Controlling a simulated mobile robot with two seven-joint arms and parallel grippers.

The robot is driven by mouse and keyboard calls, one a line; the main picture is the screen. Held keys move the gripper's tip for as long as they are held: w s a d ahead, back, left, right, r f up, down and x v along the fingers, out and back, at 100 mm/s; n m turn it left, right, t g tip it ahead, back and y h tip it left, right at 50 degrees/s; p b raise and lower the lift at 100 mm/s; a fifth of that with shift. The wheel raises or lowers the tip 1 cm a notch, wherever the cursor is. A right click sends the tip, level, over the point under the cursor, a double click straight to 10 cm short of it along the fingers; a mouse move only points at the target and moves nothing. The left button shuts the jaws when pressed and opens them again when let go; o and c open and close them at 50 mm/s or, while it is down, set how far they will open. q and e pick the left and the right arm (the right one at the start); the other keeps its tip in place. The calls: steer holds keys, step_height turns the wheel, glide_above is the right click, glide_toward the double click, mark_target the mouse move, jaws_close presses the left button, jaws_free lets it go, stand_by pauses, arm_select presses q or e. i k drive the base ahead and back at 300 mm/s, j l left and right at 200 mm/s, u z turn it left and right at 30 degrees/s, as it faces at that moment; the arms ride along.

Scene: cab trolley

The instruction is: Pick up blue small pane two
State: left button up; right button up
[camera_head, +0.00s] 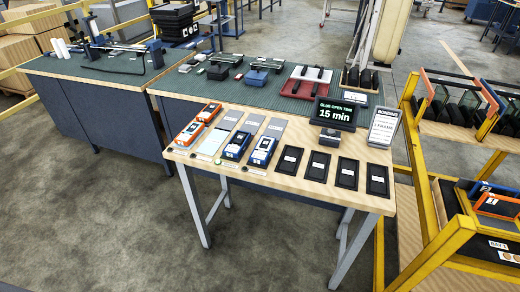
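Two small blue-edged pieces lie side by side on the light wooden table: a left blue piece (236,146) and a right blue piece (262,151). Both have dark and white markings on top. I cannot read a number on either, so I cannot tell which is pane two. A blue-edged item (484,188) also shows in the yellow trolley at the right, partly hidden by its frame. Neither of my grippers is in view.
Two orange-edged pieces (189,133) and grey plates (252,123) lie beside the blue ones. Several black trays (289,160) line the table's right part. Open floor (110,220) lies at front left.

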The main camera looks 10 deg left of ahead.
mark_target(236, 145)
steer(key=i+j, duration=0.1)
steer(key=j, duration=0.3)
steer(key=i+j, duration=0.1)
steer(key=j, duration=0.3)
steer(key=i+j, duration=0.1)
steer(key=j, duration=0.3)
steer(key=i+j, duration=0.1)
steer(key=j, duration=0.3)
steer(key=i+j, duration=0.1)
steer(key=j, duration=0.3)
steer(key=z, duration=1.4)
